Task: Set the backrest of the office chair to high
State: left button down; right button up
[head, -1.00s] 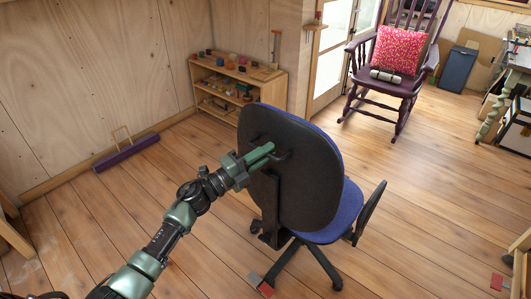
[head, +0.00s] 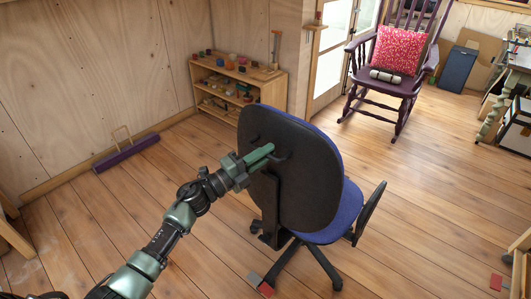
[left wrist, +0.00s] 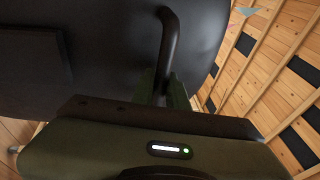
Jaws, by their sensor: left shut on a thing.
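The office chair has a blue seat (head: 335,217) and a backrest (head: 308,170) with a black back shell turned toward me. The backrest stands upright on a black support at its lower middle. My left gripper (head: 268,153) is at the upper part of the shell. It is shut on a dark bent handle (head: 283,156) that sticks out from the shell. In the left wrist view the handle (left wrist: 170,42) runs down between the green fingers (left wrist: 163,88), and the dark shell (left wrist: 105,60) fills the upper left. My right gripper is not in view.
A low wooden shelf (head: 233,91) with small objects stands behind the chair. A purple rocking chair (head: 390,84) with a pink cushion stands at the back right. A purple bar-shaped object (head: 126,152) lies by the left wall.

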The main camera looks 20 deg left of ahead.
pick_arm(q)
notch_tip(320, 180, up, 8)
jog(key=p, duration=0.5)
jog(key=shift+a+r, duration=0.1)
jog(key=shift+r, duration=0.1)
jog(key=c, duration=1.4)
grip_release()
jog(key=shift+f, duration=0.2)
jog(key=b+v, duration=0.2)
jog(key=v, duration=0.5)
jog(key=shift+s, duration=0.35)
jog(key=shift+a+f, duration=0.15)
jog(key=shift+f, duration=0.05)
